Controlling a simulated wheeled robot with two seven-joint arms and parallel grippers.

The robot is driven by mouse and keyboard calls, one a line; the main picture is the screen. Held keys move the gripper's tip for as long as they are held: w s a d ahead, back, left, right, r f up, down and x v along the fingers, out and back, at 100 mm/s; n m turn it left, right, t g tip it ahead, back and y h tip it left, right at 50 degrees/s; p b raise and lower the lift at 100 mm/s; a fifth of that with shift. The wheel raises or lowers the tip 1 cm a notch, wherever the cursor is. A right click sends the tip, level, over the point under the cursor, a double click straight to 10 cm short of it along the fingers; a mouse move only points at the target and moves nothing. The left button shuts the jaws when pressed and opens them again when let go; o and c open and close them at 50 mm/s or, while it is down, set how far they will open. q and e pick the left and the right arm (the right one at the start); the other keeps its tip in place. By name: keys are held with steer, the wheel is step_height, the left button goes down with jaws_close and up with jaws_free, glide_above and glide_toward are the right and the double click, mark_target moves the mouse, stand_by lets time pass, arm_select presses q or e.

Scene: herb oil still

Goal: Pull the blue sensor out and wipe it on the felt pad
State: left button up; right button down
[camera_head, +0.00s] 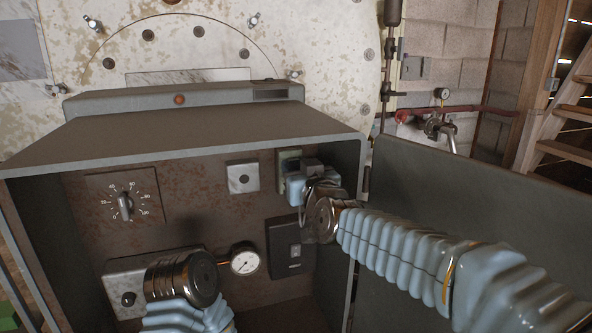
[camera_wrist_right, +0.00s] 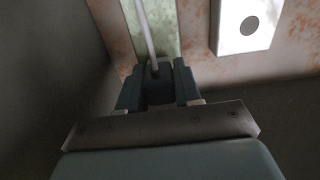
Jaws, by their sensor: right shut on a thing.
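My right gripper (camera_head: 303,185) reaches into the open cabinet at its right inner side. In the right wrist view its two fingers (camera_wrist_right: 158,90) are shut on a small dark bluish block, apparently the blue sensor (camera_wrist_right: 158,76). A pale cable (camera_wrist_right: 146,35) runs up from the block, in front of a greenish plate (camera_wrist_right: 165,45). I cannot tell whether the block still touches the plate.
A pale square with a dark round spot (camera_head: 243,177) is on the back panel, left of the right gripper. A dial (camera_head: 125,204), a gauge (camera_head: 244,260) and a dark switch plate (camera_head: 290,262) are also there.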

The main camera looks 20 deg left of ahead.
steer(key=shift+s+d+f, duration=0.1)
steer(key=shift+s+d, duration=0.25)
steer(key=shift+s, duration=0.2)
steer(key=shift+b+v, duration=0.3)
steer(key=shift+v, duration=0.9)
